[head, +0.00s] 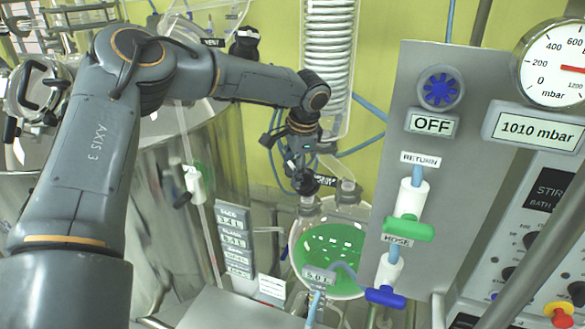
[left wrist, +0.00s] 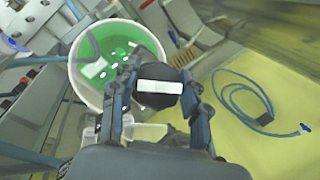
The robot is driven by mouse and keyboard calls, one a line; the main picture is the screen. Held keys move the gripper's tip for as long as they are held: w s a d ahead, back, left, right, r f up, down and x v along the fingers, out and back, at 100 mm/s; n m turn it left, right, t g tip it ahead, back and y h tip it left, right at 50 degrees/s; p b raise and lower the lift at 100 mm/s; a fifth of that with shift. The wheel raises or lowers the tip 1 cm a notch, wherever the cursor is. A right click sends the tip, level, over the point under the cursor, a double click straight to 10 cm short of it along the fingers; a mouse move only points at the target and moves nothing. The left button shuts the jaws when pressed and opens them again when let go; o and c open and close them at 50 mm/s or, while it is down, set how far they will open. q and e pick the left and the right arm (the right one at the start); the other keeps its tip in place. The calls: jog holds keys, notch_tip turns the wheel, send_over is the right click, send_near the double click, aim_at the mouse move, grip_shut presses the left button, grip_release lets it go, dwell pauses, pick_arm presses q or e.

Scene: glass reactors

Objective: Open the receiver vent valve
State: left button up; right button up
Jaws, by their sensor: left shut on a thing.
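The receiver vent valve has a black round knob with a white bar across its top, seen in the left wrist view (left wrist: 160,87). In the head view the dark knob (head: 304,186) sits above the receiver flask (head: 330,245), which holds green liquid, beside a small, partly hidden label. My left gripper (head: 300,170) reaches down onto it from above. In the left wrist view its two fingers stand on either side of the knob and are shut on it. The knob's stem is hidden there. My right gripper is not in view.
A glass coil condenser (head: 328,60) hangs just right of my left wrist. A grey panel (head: 390,150) with an OFF display, a gauge and green and blue hose valves stands to the right. A steel vessel (head: 160,240) stands left. Blue hoses (left wrist: 235,100) run near the yellow wall.

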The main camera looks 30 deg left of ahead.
pick_arm(q)
jog(key=shift+n+h, duration=0.3)
jog(key=shift+n, duration=0.2)
jog(key=o, duration=1.2)
jog(key=shift+c, duration=0.2)
jog(key=w+v, duration=0.1)
jog(key=v, duration=1)
jog(key=shift+s+r, duration=0.3)
jog(key=shift+r, duration=0.15)
